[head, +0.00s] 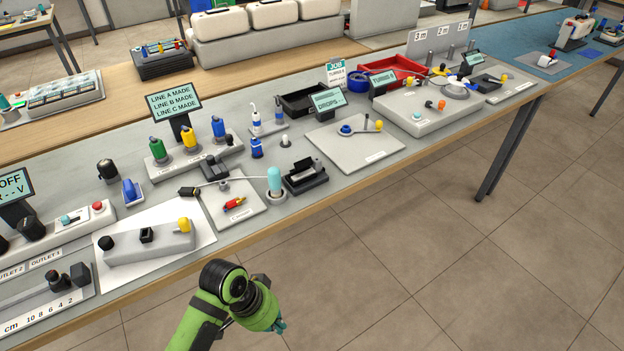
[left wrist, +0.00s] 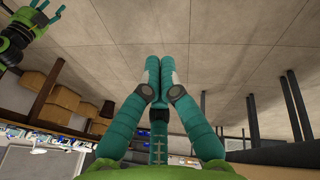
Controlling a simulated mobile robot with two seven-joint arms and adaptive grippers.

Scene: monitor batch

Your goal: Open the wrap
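My left gripper (head: 280,326) hangs in front of the bench, over the floor and apart from everything on the bench. In the left wrist view its teal fingers (left wrist: 159,66) lie side by side at the tips with nothing visible between them. I cannot tell which thing is the wrap. A red and yellow piece (head: 235,203) lies on a pale plate with a lever, beside a teal-topped post (head: 274,180).
The long bench (head: 330,203) is crowded with fixtures. A pale block with a yellow knob (head: 150,246) stands near its front edge. A black holder (head: 305,179), a black tray (head: 303,101) and a red tray (head: 395,72) stand further along. The floor (head: 400,270) in front is clear.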

